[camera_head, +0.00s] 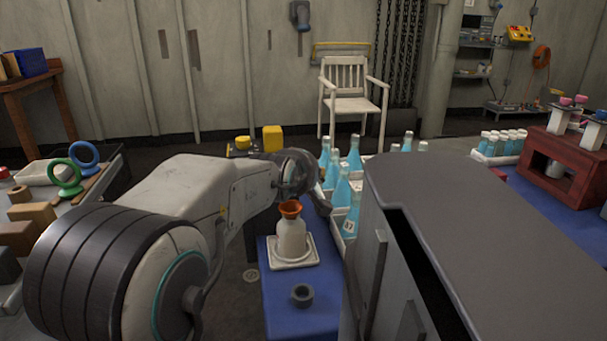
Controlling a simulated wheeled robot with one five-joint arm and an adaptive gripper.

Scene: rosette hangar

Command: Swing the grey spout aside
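My arm reaches from the lower left to the middle, and my gripper (316,190) is at its dark far end. The wrist covers most of the gripper, so I cannot see whether its fingers are open or shut. I cannot pick out the grey spout for certain; a small dark grey part beside the gripper could be spout or finger. A white flask (291,240) with an orange funnel top (290,209) stands upright on a white square base (279,263), below and in front of the gripper.
Blue bottles (341,190) stand in a white crate right of the gripper. A large grey-topped body (470,215) fills the right foreground. A white chair (352,100) stands at the back wall.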

